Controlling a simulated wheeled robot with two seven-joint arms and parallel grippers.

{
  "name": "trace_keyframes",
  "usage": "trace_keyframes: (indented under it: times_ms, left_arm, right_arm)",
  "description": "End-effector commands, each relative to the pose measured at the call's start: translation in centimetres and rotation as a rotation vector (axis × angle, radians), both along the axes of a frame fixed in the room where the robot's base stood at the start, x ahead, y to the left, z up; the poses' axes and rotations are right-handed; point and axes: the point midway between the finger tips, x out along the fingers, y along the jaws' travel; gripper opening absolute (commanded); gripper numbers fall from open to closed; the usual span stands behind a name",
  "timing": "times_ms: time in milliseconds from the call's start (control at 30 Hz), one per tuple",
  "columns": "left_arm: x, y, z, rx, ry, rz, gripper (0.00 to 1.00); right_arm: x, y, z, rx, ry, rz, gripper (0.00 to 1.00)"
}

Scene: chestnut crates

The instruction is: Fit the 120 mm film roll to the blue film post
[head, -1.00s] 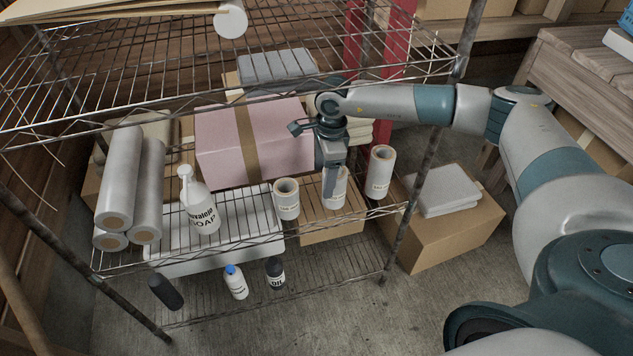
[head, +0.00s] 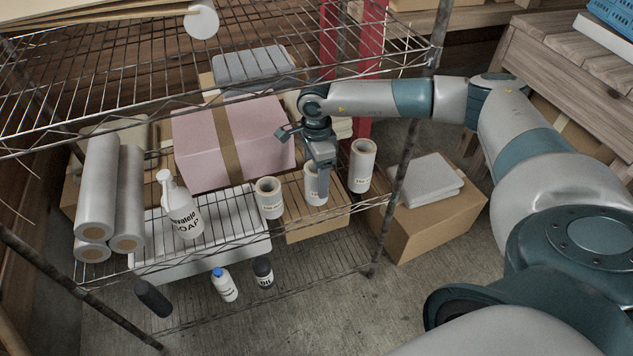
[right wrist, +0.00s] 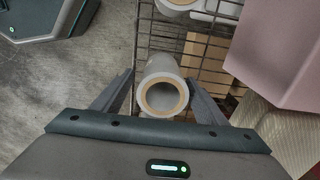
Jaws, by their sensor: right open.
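Three short white film rolls with printed labels stand upright in a row on the wire shelf: a left roll (head: 270,198), a middle roll (head: 315,189) and a right roll (head: 362,165). Their labels are too small to read surely, so I cannot tell which is 120 mm. My right gripper (head: 321,172) is at the middle roll, pointing down. In the right wrist view the open fingers (right wrist: 163,97) are on either side of a roll (right wrist: 166,85), which shows its tan core. I see no blue film post. My left gripper is not in view.
A soap jug (head: 179,207), a pink box (head: 225,145) and long grey rolls (head: 98,190) share the shelf. Small bottles (head: 224,285) stand below. A wire shelf (head: 250,85) hangs above, with a post (head: 400,170) at right. A carton (head: 430,215) sits on the floor.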

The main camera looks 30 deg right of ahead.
Motion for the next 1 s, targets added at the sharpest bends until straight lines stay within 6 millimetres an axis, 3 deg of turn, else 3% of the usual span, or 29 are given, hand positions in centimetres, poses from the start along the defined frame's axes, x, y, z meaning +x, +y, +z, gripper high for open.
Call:
trace_keyframes:
  times_ms: [367, 733, 1000]
  left_arm:
    - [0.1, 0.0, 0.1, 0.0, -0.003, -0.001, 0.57]
    - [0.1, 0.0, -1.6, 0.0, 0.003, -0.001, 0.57]
    - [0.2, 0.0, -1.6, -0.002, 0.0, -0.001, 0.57]
  right_arm:
    - [0.1, 0.0, -0.4, 0.0, 0.0, 0.0, 0.67]
    - [0.3, -0.3, -4.5, -0.001, 0.001, 0.0, 0.67]
    - [0.4, -0.3, -5.2, 0.0, -0.001, -0.001, 0.67]
